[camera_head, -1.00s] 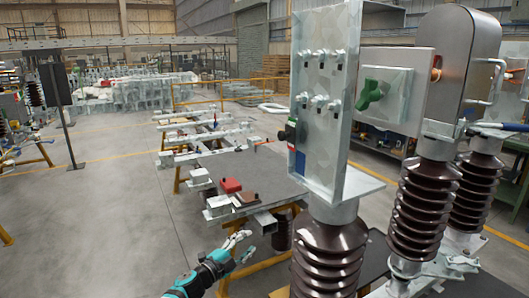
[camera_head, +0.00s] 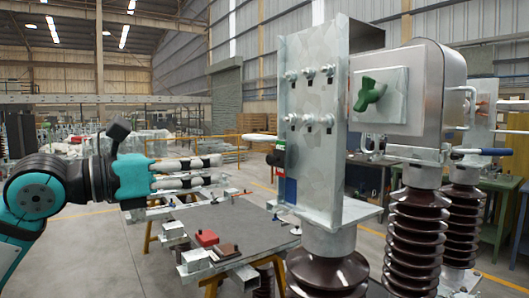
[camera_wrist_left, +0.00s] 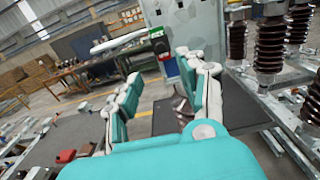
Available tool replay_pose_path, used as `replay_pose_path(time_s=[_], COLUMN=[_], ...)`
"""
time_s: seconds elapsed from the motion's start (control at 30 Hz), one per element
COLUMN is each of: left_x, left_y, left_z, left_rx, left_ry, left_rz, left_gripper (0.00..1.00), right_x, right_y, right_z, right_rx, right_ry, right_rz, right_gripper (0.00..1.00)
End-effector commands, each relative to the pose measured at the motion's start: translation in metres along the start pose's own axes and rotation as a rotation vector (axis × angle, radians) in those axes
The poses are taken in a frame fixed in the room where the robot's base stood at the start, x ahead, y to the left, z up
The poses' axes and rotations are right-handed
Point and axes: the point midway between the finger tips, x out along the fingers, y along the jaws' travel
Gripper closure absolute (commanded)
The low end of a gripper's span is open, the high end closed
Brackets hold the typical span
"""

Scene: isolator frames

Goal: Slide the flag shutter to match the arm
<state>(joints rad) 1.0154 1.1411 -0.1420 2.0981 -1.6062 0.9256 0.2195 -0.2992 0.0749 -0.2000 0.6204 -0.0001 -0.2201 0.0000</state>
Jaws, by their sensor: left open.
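A small flag indicator (camera_head: 281,146) with red and green parts and a black block is on the left edge of the upright metal plate (camera_head: 313,90). A white bar, the arm (camera_head: 256,138), sticks out left from it. In the left wrist view, the indicator (camera_wrist_left: 157,33) and the white arm (camera_wrist_left: 118,41) lie beyond my fingers. My left gripper (camera_head: 221,170) is open and empty, its fingers pointing right, left of the plate and apart from the indicator. It also shows in the left wrist view (camera_wrist_left: 158,68). I cannot tell the shutter's position. My right gripper is out of view.
A grey table (camera_head: 238,228) with a red block (camera_head: 207,238) stands below. Brown ribbed insulators (camera_head: 415,230) and a metal housing (camera_head: 435,90) with a green knob (camera_head: 369,93) stand to the right. A blue-and-white label (camera_head: 286,187) is below the indicator.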

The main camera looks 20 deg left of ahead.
Motion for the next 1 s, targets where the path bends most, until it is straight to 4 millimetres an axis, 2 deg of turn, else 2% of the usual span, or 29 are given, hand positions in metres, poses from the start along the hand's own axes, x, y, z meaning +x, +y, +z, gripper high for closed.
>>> replay_pose_path(time_s=[0.03, 0.3, 0.5, 0.7, 1.0], left_x=[0.012, 0.072, 0.108, 0.127, 0.130], left_y=[-0.002, -0.002, -0.001, -0.001, -0.001], left_z=[0.007, 0.006, 0.004, 0.002, 0.000], left_rx=[-0.003, -0.005, -0.006, -0.004, -0.003], left_ry=[-0.001, -0.003, -0.002, -0.003, -0.003], left_rz=[-0.006, -0.006, -0.005, -0.002, -0.002], left_gripper=[0.59, 0.59, 0.59, 0.59, 0.59], right_x=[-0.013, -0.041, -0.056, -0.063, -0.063], right_y=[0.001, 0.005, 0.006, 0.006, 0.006], right_z=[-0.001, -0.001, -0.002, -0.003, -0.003], right_rx=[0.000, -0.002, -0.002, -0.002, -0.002], right_ry=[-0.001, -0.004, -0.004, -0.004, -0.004], right_rz=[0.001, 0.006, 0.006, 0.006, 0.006], right_gripper=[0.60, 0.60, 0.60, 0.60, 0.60])
